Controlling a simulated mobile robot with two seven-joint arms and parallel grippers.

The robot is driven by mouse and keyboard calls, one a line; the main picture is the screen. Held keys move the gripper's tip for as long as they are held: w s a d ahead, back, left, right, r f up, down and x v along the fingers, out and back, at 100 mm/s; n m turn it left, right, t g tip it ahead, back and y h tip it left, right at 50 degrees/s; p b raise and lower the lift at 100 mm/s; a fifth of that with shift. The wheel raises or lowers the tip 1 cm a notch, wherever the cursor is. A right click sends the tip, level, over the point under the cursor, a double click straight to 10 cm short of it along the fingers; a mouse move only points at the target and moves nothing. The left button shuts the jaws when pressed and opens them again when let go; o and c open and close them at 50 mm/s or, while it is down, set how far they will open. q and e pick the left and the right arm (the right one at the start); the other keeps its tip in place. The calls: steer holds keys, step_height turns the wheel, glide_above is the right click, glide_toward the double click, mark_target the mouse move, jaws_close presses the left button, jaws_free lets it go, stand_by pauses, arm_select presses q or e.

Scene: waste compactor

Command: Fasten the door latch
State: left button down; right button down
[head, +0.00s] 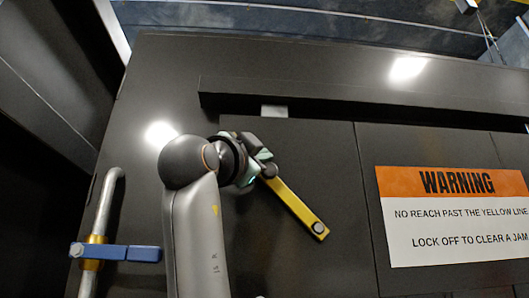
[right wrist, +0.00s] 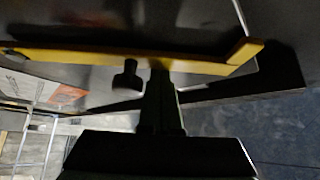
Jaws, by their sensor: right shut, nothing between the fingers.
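The door latch is a yellow bar (head: 296,208) on the dark door (head: 300,150). It lies tilted, with a round bolt at its lower right end and its upper left end behind my right gripper (head: 264,167). In the right wrist view the yellow bar (right wrist: 110,58) crosses the picture, with a black knob (right wrist: 127,80) beside my fingers. My right gripper (right wrist: 160,68) is shut and empty, its tips at or very close to the bar; I cannot tell whether they touch. My left gripper is not in view.
A small light metal plate (head: 274,111) sits above the latch, under a dark horizontal beam (head: 360,99). A blue lever (head: 130,253) on a metal pipe (head: 103,212) is at lower left. A warning sign (head: 450,215) is on the right.

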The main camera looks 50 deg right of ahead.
steer(key=w+a+f+n+t+b, duration=0.1)
steer(key=f+n+t+b, duration=0.2)
steer(key=n, duration=0.1)
steer(key=w+a+f+n+t+y+b, duration=0.1)
steer(key=a+f+n+t+b, duration=0.1)
steer(key=f+n+t+b, duration=0.1)
steer(key=w+a+f+n+t+y+b, duration=0.1)
steer(key=w+f+n+t+b, duration=0.1)
steer(key=f+n+t+b, duration=0.1)
steer(key=shift+a+f+n+b, duration=0.25)
steer(key=shift+f+n+b, duration=0.2)
steer(key=shift+n+b, duration=0.6)
steer(key=shift+a+f, duration=0.15)
steer(key=shift+f, duration=0.45)
steer(key=shift+f+b, duration=0.25)
steer(key=shift+b, duration=0.1)
steer(key=shift+f, duration=0.4)
